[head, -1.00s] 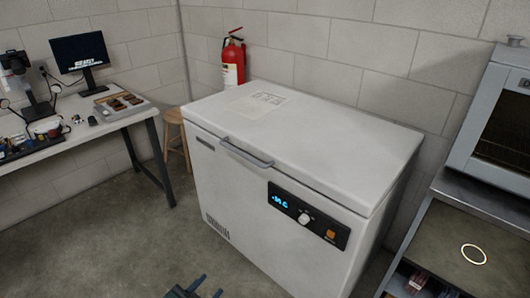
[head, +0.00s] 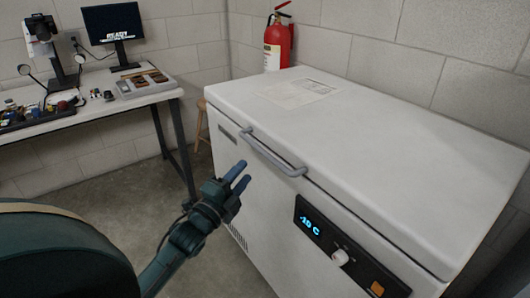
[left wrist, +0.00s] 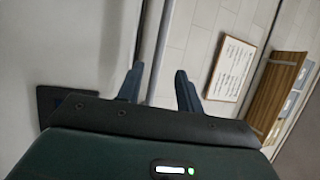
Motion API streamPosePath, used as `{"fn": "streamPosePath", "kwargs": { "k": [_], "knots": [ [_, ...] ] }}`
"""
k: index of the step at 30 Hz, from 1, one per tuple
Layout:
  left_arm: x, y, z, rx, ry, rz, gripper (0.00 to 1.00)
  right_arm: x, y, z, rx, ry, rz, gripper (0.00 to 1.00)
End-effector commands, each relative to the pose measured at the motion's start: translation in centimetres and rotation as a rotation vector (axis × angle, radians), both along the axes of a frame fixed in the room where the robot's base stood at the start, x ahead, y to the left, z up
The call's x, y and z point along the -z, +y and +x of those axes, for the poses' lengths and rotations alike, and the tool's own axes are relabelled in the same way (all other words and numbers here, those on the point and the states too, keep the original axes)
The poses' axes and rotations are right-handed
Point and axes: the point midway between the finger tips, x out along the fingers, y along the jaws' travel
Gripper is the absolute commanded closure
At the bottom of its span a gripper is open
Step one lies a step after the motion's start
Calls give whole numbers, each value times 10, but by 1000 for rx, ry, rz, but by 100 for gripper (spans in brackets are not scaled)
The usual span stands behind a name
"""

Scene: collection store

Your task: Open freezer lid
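The white chest freezer (head: 385,140) stands on the right with its flat lid (head: 400,125) shut. A grey bar handle (head: 272,155) runs along the lid's front edge. My left gripper (head: 246,171) is open and empty, just in front of the freezer, a little below and left of the handle in the head view. The handle appears apart from the fingers there. In the left wrist view, the open fingers (left wrist: 159,82) show with a grey bar, apparently the handle (left wrist: 158,45), in line with the gap between them. My right gripper is not in view.
A display panel (head: 345,255) with a knob is on the freezer front. Papers (head: 300,92) lie on the lid. A red extinguisher (head: 279,40) hangs behind. A bench (head: 150,97) with a monitor and tools stands at left. The wall is close behind the freezer.

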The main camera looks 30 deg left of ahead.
Motion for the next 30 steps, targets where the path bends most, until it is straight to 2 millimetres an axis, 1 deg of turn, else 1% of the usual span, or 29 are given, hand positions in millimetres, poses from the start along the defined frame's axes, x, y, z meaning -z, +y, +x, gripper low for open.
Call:
{"fn": "streamPosePath", "kwargs": {
  "k": [1, 6, 9, 13, 18, 27, 30],
  "knots": [
    [-3, 1, 13, 0, -3, 1, 64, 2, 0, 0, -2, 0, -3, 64],
    [-9, 1, 49, 0, -2, 0, 64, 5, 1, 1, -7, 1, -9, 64],
    [-12, 1, 66, 0, -1, -1, 64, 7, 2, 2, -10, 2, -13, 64],
    [-15, 1, 84, -1, 1, -1, 64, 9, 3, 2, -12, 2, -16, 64],
    [-16, 1, 95, 1, 2, -2, 64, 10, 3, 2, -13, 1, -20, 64],
    [-17, 1, 97, 1, 3, -2, 64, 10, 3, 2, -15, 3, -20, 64],
    [-17, 0, 97, 1, 3, -2, 71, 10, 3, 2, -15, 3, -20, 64]
  ]
}}
